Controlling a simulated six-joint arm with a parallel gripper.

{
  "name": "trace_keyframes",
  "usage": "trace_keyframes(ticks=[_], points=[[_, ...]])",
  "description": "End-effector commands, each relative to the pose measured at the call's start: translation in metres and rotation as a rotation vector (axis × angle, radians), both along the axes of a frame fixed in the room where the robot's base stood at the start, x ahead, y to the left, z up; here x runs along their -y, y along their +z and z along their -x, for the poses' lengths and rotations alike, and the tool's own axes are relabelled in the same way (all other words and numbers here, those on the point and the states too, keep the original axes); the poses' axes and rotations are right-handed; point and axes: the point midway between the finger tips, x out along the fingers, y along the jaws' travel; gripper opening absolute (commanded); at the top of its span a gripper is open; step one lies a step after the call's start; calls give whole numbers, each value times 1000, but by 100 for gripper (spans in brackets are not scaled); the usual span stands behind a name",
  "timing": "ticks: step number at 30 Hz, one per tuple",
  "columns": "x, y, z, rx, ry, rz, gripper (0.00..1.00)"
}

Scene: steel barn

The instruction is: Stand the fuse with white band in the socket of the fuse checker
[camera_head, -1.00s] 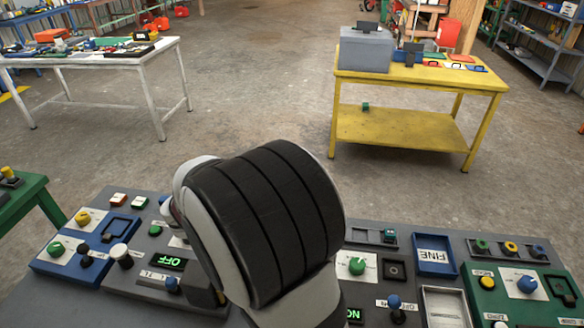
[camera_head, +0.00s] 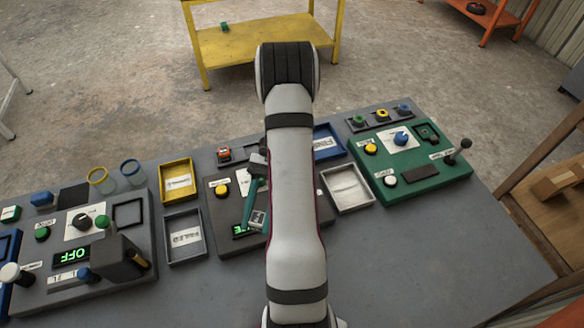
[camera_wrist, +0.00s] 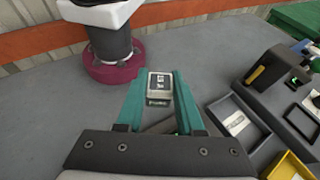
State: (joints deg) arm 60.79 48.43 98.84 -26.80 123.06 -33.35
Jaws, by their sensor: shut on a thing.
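My gripper (camera_wrist: 159,88), with teal fingers, is shut on a small dark block with a pale printed face, which I take for the fuse with white band (camera_wrist: 158,82). In the head view my gripper (camera_head: 253,212) is beside my arm, over the middle grey panel, which looks like the fuse checker (camera_head: 213,212). The panel has a yellow knob and a lit green display, partly covered by the gripper. My arm hides much of the panel; its socket cannot be made out. Whether the block touches anything below is unclear.
Grey tray (camera_head: 183,252) and yellow tray (camera_head: 176,196) lie left of the panel. Blue tray (camera_head: 327,158) and pale tray (camera_head: 347,202) lie right of it, then a green panel (camera_head: 437,172). A red piece (camera_head: 223,153) sits behind. The front bench is clear.

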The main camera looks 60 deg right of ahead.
Motion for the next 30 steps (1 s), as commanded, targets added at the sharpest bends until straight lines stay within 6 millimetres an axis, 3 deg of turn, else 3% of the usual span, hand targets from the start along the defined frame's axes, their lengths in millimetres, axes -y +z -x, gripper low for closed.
trace_keyframes(ticks=[5,10,14,18,21,25,30], points=[[29,5,-16,2,-538,2,0],[82,13,-18,0,-1078,3,0],[134,18,2,-4,-1506,4,0],[177,19,39,-6,-1880,2,0],[195,19,64,-5,-2062,3,0],[207,18,82,0,-2170,2,0],[211,21,83,20,-1942,2,0]])
